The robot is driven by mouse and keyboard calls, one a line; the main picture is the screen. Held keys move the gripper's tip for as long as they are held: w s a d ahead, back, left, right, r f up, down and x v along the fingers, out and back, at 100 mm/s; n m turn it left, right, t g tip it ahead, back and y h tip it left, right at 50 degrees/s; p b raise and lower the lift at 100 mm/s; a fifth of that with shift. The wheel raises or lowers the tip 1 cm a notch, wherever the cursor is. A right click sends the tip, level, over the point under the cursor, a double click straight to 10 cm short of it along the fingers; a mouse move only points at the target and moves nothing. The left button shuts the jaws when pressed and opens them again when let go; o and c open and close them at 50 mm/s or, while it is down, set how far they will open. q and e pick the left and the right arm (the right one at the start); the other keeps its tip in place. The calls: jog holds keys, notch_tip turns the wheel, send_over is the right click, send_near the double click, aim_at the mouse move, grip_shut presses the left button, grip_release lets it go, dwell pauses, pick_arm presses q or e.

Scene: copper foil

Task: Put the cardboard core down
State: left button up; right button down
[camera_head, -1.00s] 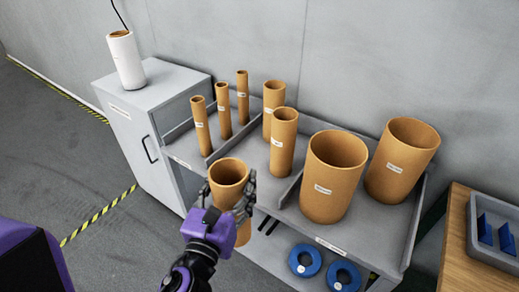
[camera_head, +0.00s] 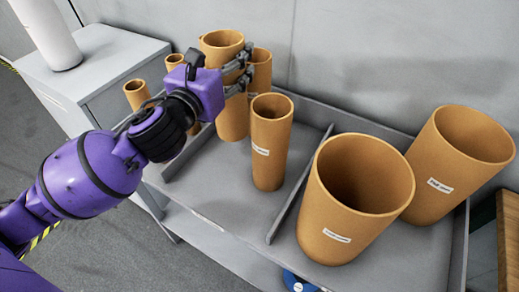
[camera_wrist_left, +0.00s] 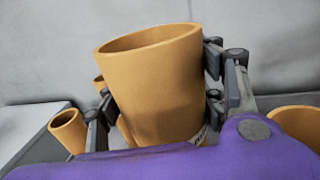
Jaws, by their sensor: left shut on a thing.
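My left gripper (camera_head: 236,70) is shut on a tan cardboard core (camera_head: 232,118), its fingers around the upper part. The core is roughly upright, over the rear left part of the grey tray shelf (camera_head: 225,195). I cannot tell whether its base touches the shelf. A similar core (camera_head: 260,72) stands close behind it to the right, and another labelled core (camera_head: 270,142) stands in front to the right. In the left wrist view the held core (camera_wrist_left: 158,88) fills the space between the fingers. My right gripper is not in view.
Two wide cores (camera_head: 355,200) (camera_head: 458,165) stand in the right compartment, past a thin divider (camera_head: 298,185). Narrow cores (camera_head: 137,94) stand at left, partly behind my arm. A white roll (camera_head: 46,35) stands on the grey cabinet (camera_head: 105,55). The middle compartment's front is clear.

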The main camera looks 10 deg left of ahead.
pick_arm(q)
notch_tip(320, 180, down, 9)
jog(key=b, duration=0.2)
jog(key=shift+w, duration=0.35)
jog(key=shift+f, duration=0.15)
jog(key=o, duration=1.4)
jog(key=shift+c, duration=0.2)
